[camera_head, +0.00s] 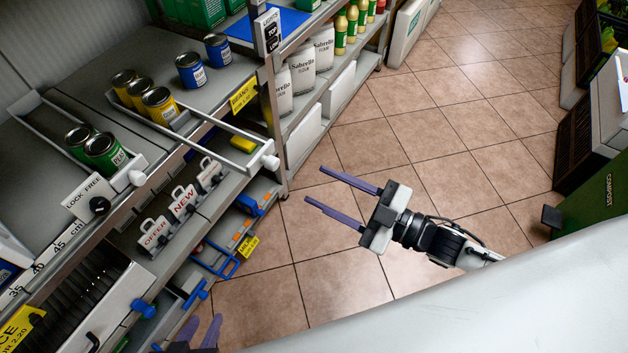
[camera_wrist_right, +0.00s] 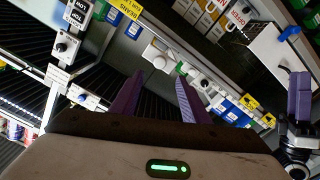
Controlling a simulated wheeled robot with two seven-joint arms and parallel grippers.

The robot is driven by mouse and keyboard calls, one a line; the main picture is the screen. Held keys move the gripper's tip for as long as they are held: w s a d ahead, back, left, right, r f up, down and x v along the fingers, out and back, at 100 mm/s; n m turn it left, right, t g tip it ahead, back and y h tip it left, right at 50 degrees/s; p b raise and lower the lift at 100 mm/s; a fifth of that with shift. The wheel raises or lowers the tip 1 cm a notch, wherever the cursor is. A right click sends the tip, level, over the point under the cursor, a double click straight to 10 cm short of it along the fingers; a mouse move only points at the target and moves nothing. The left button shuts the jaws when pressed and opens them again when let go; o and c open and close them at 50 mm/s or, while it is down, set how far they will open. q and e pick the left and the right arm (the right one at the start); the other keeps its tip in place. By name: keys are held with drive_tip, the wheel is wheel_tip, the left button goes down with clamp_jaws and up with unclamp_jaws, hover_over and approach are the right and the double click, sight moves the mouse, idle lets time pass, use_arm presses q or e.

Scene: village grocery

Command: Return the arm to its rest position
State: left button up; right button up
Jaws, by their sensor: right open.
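My right gripper (camera_head: 314,184) is open and empty over the tiled aisle floor, with its two purple fingers apart and pointing left toward the shelving. Its fingers also show in the right wrist view (camera_wrist_right: 160,92), with nothing between them. My left gripper (camera_head: 204,322) shows only in part at the bottom edge of the head view. Its purple fingers also show at the right of the right wrist view (camera_wrist_right: 299,95), where I cannot tell how far apart they are.
Shelving (camera_head: 222,103) on the left holds yellow cans (camera_head: 160,106), blue cans (camera_head: 190,70), green cans (camera_head: 104,152) and flour bags (camera_head: 303,69). Signs (camera_head: 184,203) and a blue-handled frame (camera_head: 215,262) stick out at its front. A green compost bin (camera_head: 603,190) stands right. Aisle floor (camera_head: 440,110) is clear.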

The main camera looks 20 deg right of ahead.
idle(0.5)
drive_tip(key=s+d+f+m+g+h, duration=0.2)
drive_tip(key=s+f+m+g+h, duration=0.2)
drive_tip(key=s+f+m+h, duration=0.5)
drive_tip(key=s+f+m, duration=0.3)
drive_tip(key=s+f, duration=0.2)
drive_tip(key=f, duration=0.3)
drive_tip(key=shift+d+f+g+h, duration=0.2)
drive_tip(key=shift+d+g+h, duration=0.2)
drive_tip(key=shift+w, duration=0.1)
idle(0.5)
drive_tip(key=shift+c, duration=0.4)
